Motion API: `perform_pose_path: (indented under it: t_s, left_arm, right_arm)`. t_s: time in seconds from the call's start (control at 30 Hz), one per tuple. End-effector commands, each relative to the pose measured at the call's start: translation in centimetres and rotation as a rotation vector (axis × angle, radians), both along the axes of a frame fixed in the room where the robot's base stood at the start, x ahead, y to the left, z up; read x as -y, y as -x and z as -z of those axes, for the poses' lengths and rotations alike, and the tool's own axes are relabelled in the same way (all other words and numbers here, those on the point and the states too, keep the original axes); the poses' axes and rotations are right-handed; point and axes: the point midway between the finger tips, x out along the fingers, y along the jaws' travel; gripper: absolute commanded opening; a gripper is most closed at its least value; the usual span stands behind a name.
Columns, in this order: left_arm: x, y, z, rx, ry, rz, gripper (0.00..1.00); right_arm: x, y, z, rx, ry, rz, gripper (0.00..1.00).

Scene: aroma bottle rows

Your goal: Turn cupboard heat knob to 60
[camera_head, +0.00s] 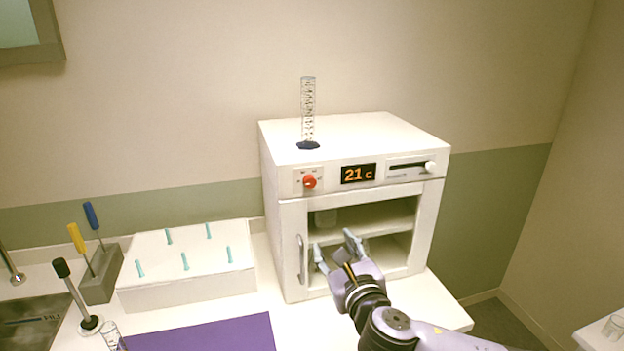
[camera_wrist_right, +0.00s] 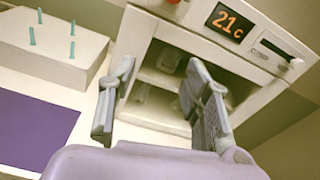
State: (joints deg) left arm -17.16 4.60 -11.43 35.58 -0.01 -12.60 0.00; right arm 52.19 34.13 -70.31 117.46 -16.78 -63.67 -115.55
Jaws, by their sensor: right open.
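The white cupboard (camera_head: 291,250) stands on the counter against the wall. Its red heat knob (camera_head: 309,182) is on the front panel at upper left, and small marks around it are too small to read. The display (camera_head: 358,174) reads 21 c. In the right wrist view the display (camera_wrist_right: 233,22) also shows, and the knob (camera_wrist_right: 172,1) is cut off at the top edge. My right gripper (camera_head: 335,246) is open and empty, below the knob and in front of the cupboard's lower opening. It also shows in the right wrist view (camera_wrist_right: 160,90). My left gripper is not in view.
A slider (camera_head: 430,166) sits at the panel's right. A graduated cylinder (camera_head: 308,110) stands on the cupboard. Clear glassware (camera_head: 325,217) is inside. A white rack with teal pegs (camera_head: 190,286), a purple mat (camera_head: 205,335) and a grey tool holder (camera_head: 101,284) are at left.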

Motion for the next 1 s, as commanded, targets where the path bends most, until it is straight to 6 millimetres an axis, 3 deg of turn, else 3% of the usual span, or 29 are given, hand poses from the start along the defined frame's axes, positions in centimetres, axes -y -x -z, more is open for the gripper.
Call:
perform_pose_path:
  t_s: [0.03, 0.1, 0.37, 1.0]
  left_arm:
    - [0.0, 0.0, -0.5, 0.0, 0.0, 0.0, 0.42]
    - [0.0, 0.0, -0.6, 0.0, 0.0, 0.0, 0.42]
    - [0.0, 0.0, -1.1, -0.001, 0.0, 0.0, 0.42]
    - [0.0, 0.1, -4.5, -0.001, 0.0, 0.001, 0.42]
  right_arm:
    - [0.0, 0.3, -2.2, 0.065, 0.105, -0.02, 0.45]
    - [0.1, 0.7, -3.9, 0.128, 0.224, -0.035, 0.45]
    - [0.0, 0.6, -5.6, 0.202, 0.372, -0.048, 0.45]
    - [-2.8, -9.5, -5.7, 0.2, 0.367, -0.047, 0.45]
